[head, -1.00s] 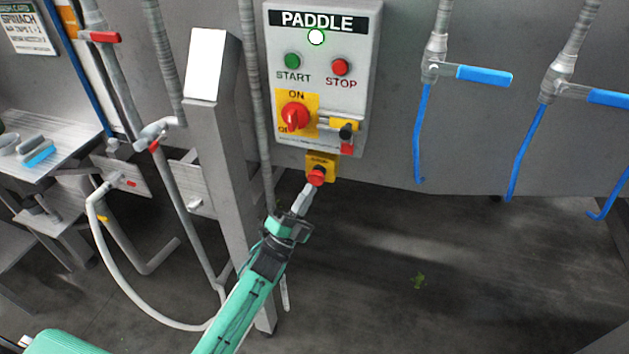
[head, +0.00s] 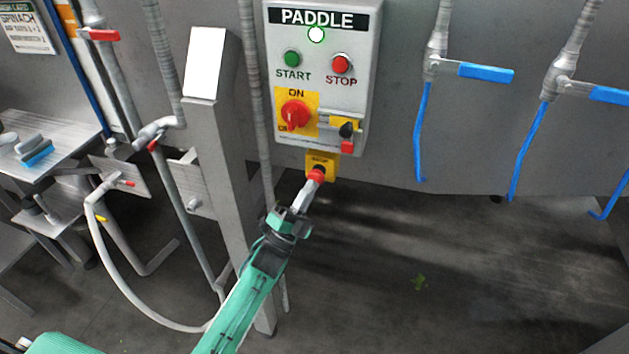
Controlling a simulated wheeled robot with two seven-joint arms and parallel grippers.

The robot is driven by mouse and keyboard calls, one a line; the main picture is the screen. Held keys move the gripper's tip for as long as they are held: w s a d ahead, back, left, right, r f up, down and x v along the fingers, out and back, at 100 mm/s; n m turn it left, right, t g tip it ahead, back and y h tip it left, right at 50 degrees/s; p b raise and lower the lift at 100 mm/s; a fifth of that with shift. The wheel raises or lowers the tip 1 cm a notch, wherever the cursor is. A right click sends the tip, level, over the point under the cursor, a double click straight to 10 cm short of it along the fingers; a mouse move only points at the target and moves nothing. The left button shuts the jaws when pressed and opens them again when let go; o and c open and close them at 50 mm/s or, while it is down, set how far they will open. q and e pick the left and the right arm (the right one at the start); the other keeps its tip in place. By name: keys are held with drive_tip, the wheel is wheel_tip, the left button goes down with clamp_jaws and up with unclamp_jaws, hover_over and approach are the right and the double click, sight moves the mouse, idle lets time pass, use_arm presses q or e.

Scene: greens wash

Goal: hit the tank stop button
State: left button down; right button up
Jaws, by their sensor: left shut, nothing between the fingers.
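The grey control box (head: 354,108) labelled PADDLE is on the metal wall. It has a green START button (head: 292,59), a red STOP button (head: 341,63), a red rotary switch (head: 295,114) on yellow, and a white lamp (head: 316,35). Below the box is a small yellow box (head: 331,165) with a red mushroom button (head: 316,175). My left gripper (head: 309,186) is shut and empty, its fingertips at the red mushroom button. I cannot tell whether they touch it or whether it is pressed in. My right gripper is not in view.
A steel post (head: 223,150) stands left of the box, with pipes and a white hose (head: 123,281) beside it. Blue-handled valves (head: 486,72) hang at the right. A steel table (head: 60,130) with brushes is at far left. The floor at lower right is open.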

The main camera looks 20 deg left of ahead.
use_arm(q)
drive_tip(key=shift+w, duration=0.2)
drive_tip(key=shift+s, duration=0.1)
idle(0.4)
drive_tip(key=shift+s, duration=0.7)
drive_tip(key=shift+s+a+p, duration=0.15)
drive_tip(key=shift+s+p, duration=0.6)
drive_tip(key=shift+s, duration=1.75)
